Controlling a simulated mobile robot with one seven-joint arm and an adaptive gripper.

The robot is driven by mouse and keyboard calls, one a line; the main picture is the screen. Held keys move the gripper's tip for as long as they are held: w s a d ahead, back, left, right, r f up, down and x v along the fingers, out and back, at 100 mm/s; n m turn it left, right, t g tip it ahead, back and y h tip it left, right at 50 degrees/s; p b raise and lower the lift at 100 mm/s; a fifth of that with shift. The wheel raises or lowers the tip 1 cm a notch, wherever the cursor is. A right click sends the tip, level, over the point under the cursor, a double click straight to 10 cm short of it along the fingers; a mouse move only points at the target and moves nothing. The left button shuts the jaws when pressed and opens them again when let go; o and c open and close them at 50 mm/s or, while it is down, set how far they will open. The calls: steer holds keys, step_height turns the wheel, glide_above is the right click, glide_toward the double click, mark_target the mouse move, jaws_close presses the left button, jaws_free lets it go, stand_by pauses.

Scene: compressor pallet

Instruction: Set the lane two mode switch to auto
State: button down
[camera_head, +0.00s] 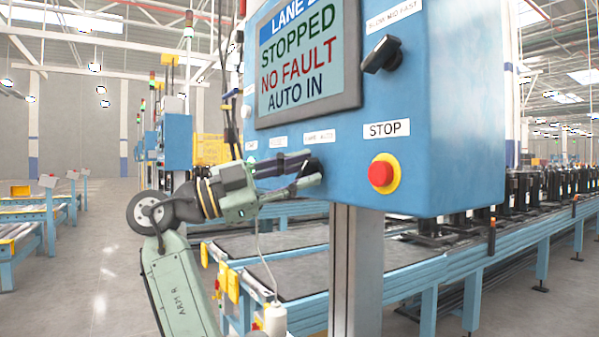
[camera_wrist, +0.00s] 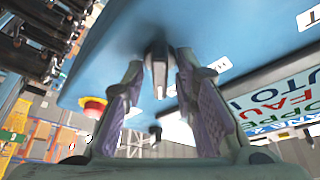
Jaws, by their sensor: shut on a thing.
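The blue control box (camera_head: 450,120) carries a screen (camera_head: 310,60) headed "LANE" with a cut-off figure, reading "STOPPED", "NO FAULT", "AUTO IN". A black switch knob (camera_head: 315,167) sits low on its front, under a small white label (camera_head: 319,136) too blurred to read surely. My gripper (camera_head: 302,170) reaches it from the left and is shut on the knob. In the wrist view the knob (camera_wrist: 158,68) stands between the two fingers of my gripper (camera_wrist: 157,82). The fingers partly hide it, and I cannot read its setting.
A red stop button (camera_head: 381,173) on a yellow collar is right of the knob, below a "STOP" label; it also shows in the wrist view (camera_wrist: 93,108). Another black selector (camera_head: 382,54) juts out upper right. A grey post (camera_head: 355,270) and conveyor (camera_head: 285,270) lie below.

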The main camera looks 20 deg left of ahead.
steer(key=c, duration=1.7)
jaws_free()
steer(key=shift+o, duration=0.2)
steer(key=shift+s+a, duration=0.1)
steer(key=v, duration=1.1)
steer(key=shift+s+a+f, duration=0.2)
steer(key=shift+s+a, duration=0.05)
